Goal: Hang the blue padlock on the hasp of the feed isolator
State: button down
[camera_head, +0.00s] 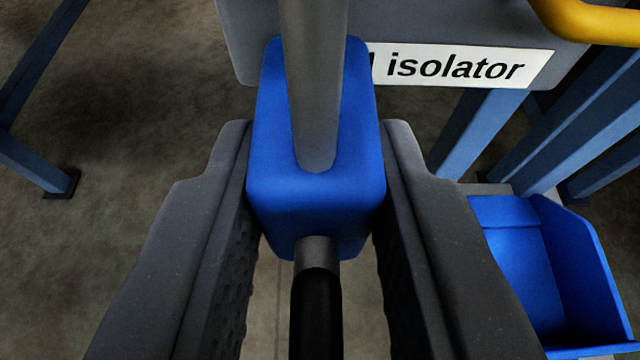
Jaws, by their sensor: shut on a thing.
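The blue padlock (265,185) is held between the two dark grey fingers of my gripper (317,135), at the middle of the picture. Its thick grey shackle (315,90) runs up out of the top of the frame, so its upper end is not in view. A short grey stub with a black part (316,310) shows below the padlock body. The feed isolator (480,25) is the grey panel behind the padlock. The padlock covers the start of its white label, leaving "isolator" readable. I cannot see the hasp.
A yellow bent bar (590,25) crosses the top right corner. Blue frame posts (485,125) stand right of the panel, and another blue leg (35,165) stands at left. A blue open bin (565,270) is at lower right. Bare floor shows at left.

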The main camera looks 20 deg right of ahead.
jog(key=shift+f, duration=0.2)
jog(key=c, duration=1.1)
grip_release()
jog(key=shift+s+a+r, duration=0.15)
jog(key=shift+s+r, duration=0.2)
jog(key=shift+s, duration=0.15)
jog(key=p+v, duration=0.3)
jog(key=v, duration=0.4)
jog(key=shift+a, duration=0.1)
jog(key=shift+s+p, duration=0.1)
jog(key=shift+p, duration=0.75)
jog(key=p, duration=0.4)
jog(key=shift+s+d+r, duration=0.15)
jog(key=shift+s+d, duration=0.1)
